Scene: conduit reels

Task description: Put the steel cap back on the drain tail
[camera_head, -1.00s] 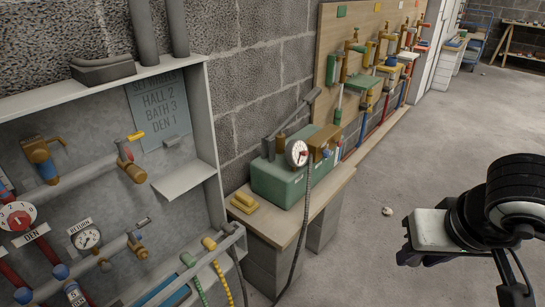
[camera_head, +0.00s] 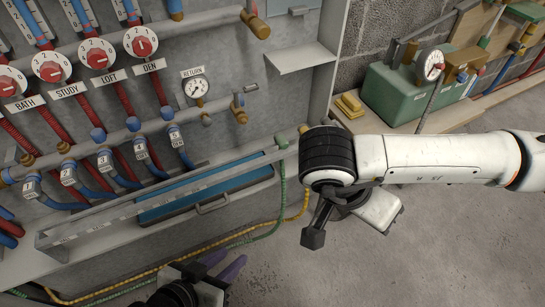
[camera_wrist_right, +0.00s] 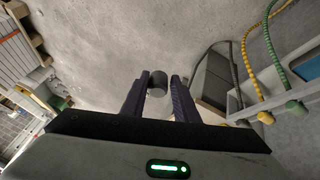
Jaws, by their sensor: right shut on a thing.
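My right gripper (camera_wrist_right: 159,88) is shut on a small dark grey cylinder, which looks like the steel cap (camera_wrist_right: 158,77), held between its fingertips. My right arm reaches in from the right in the head view, and its wrist hides what lies behind it. A brass fitting with a small lever (camera_head: 239,110), possibly the drain tail, stands at the right end of the lower manifold bar, left of my right wrist. My left gripper (camera_head: 226,267) is low in the head view, below the cabinet, with its purple fingers apart and nothing seen between them.
The cabinet's front tray (camera_head: 100,228) and a blue bin (camera_head: 205,188) lie left of my right arm. Yellow (camera_head: 140,273) and green (camera_head: 265,236) hoses run below. A small shelf (camera_head: 300,58) juts out above. A bench with a green box (camera_head: 395,95) stands right.

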